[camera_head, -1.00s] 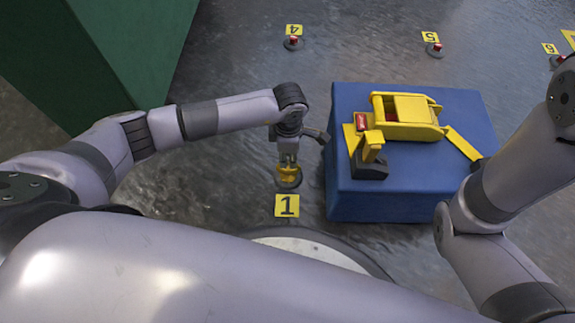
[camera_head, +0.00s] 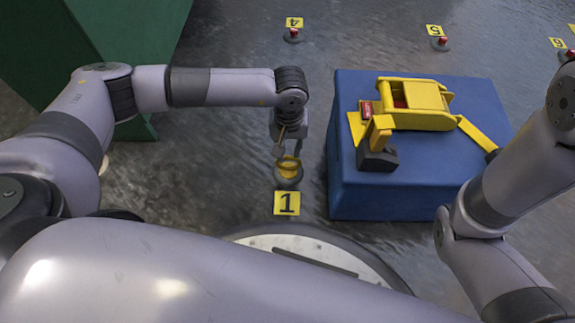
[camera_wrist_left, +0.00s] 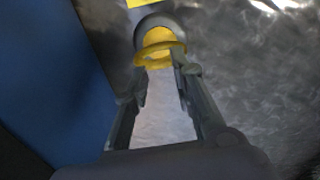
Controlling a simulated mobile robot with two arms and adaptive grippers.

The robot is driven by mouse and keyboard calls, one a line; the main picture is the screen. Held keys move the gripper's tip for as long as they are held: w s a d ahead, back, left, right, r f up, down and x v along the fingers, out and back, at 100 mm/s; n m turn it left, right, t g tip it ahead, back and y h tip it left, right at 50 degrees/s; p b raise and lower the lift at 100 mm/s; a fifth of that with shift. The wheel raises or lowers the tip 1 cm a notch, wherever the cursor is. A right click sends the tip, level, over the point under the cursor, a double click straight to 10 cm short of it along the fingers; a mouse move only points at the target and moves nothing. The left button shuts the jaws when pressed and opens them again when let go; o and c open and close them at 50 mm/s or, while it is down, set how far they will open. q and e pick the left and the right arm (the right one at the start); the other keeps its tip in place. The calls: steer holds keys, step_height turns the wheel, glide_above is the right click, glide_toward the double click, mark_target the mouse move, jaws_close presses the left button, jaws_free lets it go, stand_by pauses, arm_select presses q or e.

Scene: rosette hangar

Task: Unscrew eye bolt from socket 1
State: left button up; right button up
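The yellow eye bolt (camera_head: 289,164) stands in socket 1 (camera_head: 288,183), a dark round floor fitting behind the yellow "1" label (camera_head: 287,203). My left gripper (camera_head: 282,150) hangs just above and behind the bolt, fingers pointing down. In the left wrist view the fingers (camera_wrist_left: 158,72) are apart, with bare floor showing between them. The yellow eye bolt (camera_wrist_left: 158,42) lies at and beyond the tips there. The right-hand fingertip overlaps the ring's edge; I cannot tell whether it touches. My right arm enters at the right, but its gripper is out of frame.
A blue box (camera_head: 415,188) stands right of socket 1, carrying a yellow device (camera_head: 415,103) with a dark-ended arm. A green block (camera_head: 125,50) stands at the far left. Labels 4 (camera_head: 294,22), 5 (camera_head: 434,30) and 6 (camera_head: 558,43) mark red-topped fittings behind. Floor left of socket 1 is clear.

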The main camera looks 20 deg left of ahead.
arm_select(q)
steer(key=n, duration=0.1)
steer(key=n+p, duration=0.1)
steer(key=shift+r+n, duration=0.2)
steer(key=shift+n, duration=0.1)
steer(key=n+p, duration=0.2)
steer(key=n, duration=0.2)
steer(key=shift+n, duration=0.4)
steer(key=n+p, duration=0.1)
steer(key=n, duration=0.2)
steer(key=n+p, duration=0.3)
steer(key=n, duration=0.1)
steer(key=shift+n, duration=1.1)
steer(key=shift+f+n+p, duration=0.15)
steer(key=shift+n+p, duration=0.2)
steer(key=shift+n, duration=0.25)
